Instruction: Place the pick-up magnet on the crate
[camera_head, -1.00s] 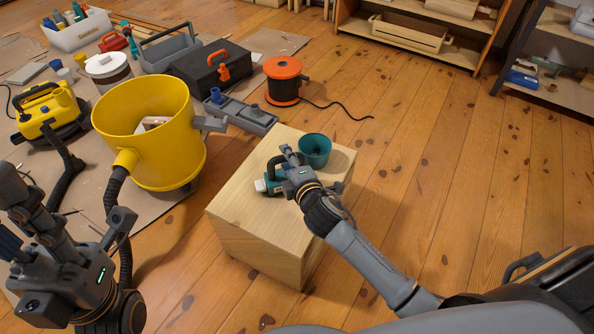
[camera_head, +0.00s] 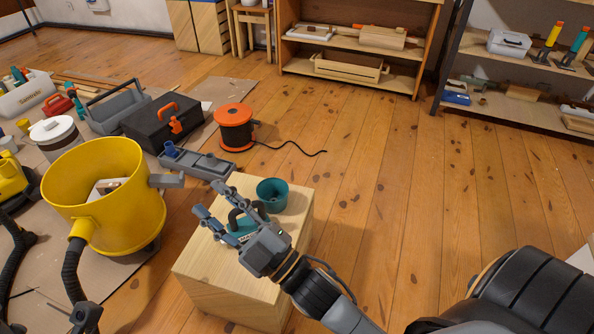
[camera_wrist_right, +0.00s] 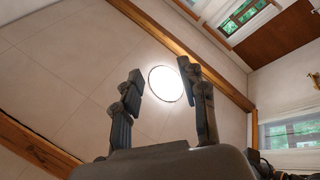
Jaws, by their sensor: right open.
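The crate (camera_head: 215,280) is a pale wooden box on the floor in the head view. On its top sits a teal block with a black arched handle, which looks like the pick-up magnet (camera_head: 247,229); my right gripper partly hides it. My right gripper (camera_head: 212,199) is open above the crate top, in front of the magnet in the picture. In the right wrist view its two fingers (camera_wrist_right: 158,82) are spread with nothing between them, against the ceiling.
A teal cup (camera_head: 272,195) stands on the crate's far part. A yellow bucket (camera_head: 105,200) with a hose stands left. A grey tray (camera_head: 200,163), black toolbox (camera_head: 160,122) and orange cable reel (camera_head: 234,128) lie behind. The floor right of the crate is clear.

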